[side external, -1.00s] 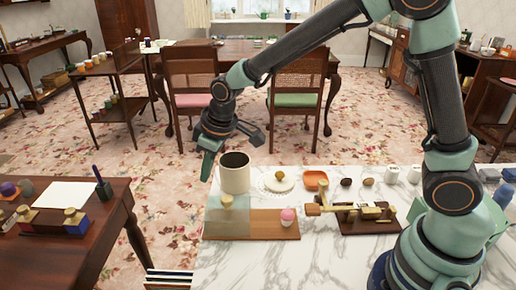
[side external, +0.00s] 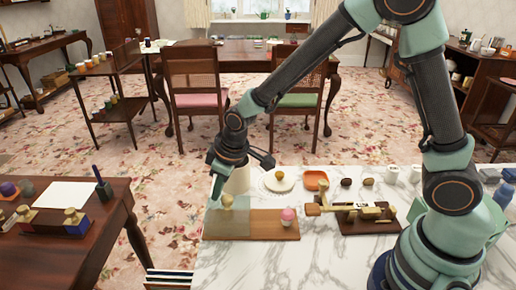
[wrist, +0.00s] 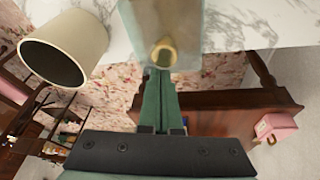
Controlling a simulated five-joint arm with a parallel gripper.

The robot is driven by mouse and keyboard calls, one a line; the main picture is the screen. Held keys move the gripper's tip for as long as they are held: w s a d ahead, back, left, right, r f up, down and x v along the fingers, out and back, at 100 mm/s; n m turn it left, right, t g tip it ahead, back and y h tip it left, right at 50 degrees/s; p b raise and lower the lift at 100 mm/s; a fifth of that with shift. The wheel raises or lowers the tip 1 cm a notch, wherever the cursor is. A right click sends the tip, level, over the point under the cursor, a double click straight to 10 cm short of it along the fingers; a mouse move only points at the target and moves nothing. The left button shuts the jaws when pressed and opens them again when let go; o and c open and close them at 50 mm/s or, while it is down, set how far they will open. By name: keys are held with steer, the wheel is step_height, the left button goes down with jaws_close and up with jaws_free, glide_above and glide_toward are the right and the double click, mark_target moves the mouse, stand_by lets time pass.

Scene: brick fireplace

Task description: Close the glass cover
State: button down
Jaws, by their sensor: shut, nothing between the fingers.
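The glass cover (side external: 215,228) is a pale see-through pane over the left part of a wooden board (side external: 262,231) on the marble counter. A small brass knob (side external: 227,202) stands on it. A pink ball-topped piece (side external: 288,217) sits on the uncovered right part. My gripper (side external: 213,196) is shut and empty, pointing down just left of the knob in the side view. In the wrist view, the green fingertips (wrist: 158,72) lie close to the knob (wrist: 163,53), over the glass edge (wrist: 200,55). I cannot tell whether they touch.
A cream mug (side external: 238,179) stands right behind my gripper; it also shows in the wrist view (wrist: 85,38). A brass-and-wood device (side external: 360,215) is to the right. A round white dish (side external: 275,183) and orange dish (side external: 316,180) are behind. The counter front is clear.

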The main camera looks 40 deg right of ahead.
mark_target(235, 206)
steer(key=shift+s+d, duration=1.45)
steer(key=shift+w, duration=0.15)
steer(key=shift+w+a, duration=0.45)
steer(key=shift+w, duration=0.25)
steer(key=shift+w+a, duration=0.4)
steer(key=shift+w, duration=0.25)
steer(key=shift+w+a+r, duration=0.1)
steer(key=shift+w+a, duration=0.1)
steer(key=shift+w, duration=0.1)
steer(key=d+v, duration=0.1)
steer(key=v, duration=0.9)
steer(key=w+a+g+h, duration=0.2)
steer(key=w+a+g, duration=0.2)
steer(key=w+g, duration=0.2)
steer(key=shift+w, duration=0.3)
